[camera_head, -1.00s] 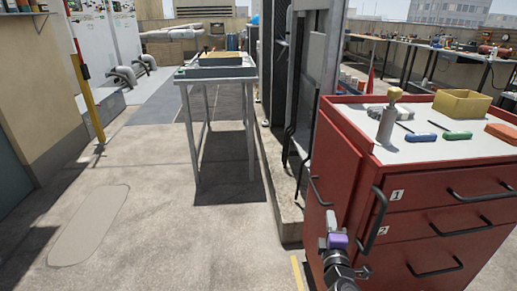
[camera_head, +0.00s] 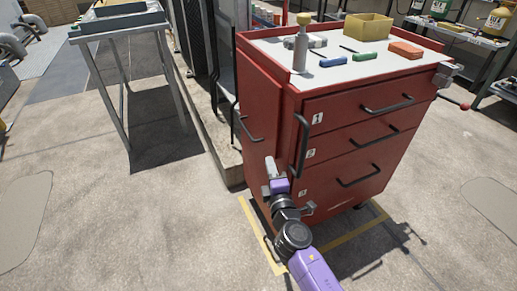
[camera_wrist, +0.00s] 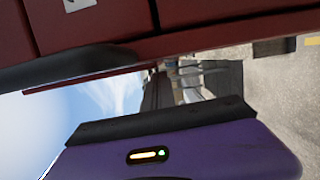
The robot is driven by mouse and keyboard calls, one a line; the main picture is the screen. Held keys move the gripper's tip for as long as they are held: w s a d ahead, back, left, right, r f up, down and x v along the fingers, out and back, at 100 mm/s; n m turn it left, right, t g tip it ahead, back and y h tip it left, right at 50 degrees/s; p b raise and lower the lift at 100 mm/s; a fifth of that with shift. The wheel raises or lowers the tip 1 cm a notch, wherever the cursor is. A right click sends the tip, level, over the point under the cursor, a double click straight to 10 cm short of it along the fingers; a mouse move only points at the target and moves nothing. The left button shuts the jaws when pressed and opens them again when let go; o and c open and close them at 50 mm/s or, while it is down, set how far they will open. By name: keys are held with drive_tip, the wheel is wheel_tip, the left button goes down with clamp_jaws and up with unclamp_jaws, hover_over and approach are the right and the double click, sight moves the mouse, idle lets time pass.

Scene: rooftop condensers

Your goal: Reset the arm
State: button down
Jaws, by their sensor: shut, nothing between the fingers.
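My gripper (camera_head: 271,168) is at the end of my purple arm, low in the head view. It is near the left front edge of the red tool cabinet (camera_head: 346,140), beside the vertical black handle (camera_head: 301,145) at that edge. I cannot tell whether it touches the cabinet. The gripper is shut and empty.
The cabinet top carries a grey bottle with a yellow cap (camera_head: 301,45), a yellow bin (camera_head: 369,26), and blue, green and orange items. A metal stand (camera_head: 120,24) is at the left. Shelving (camera_head: 460,32) is at the back right. The concrete floor at left is clear.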

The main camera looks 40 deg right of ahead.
drive_tip(key=v, duration=0.2)
drive_tip(key=shift+s+a, duration=0.1)
drive_tip(key=shift+a, duration=0.3)
drive_tip(key=shift+a, duration=0.1)
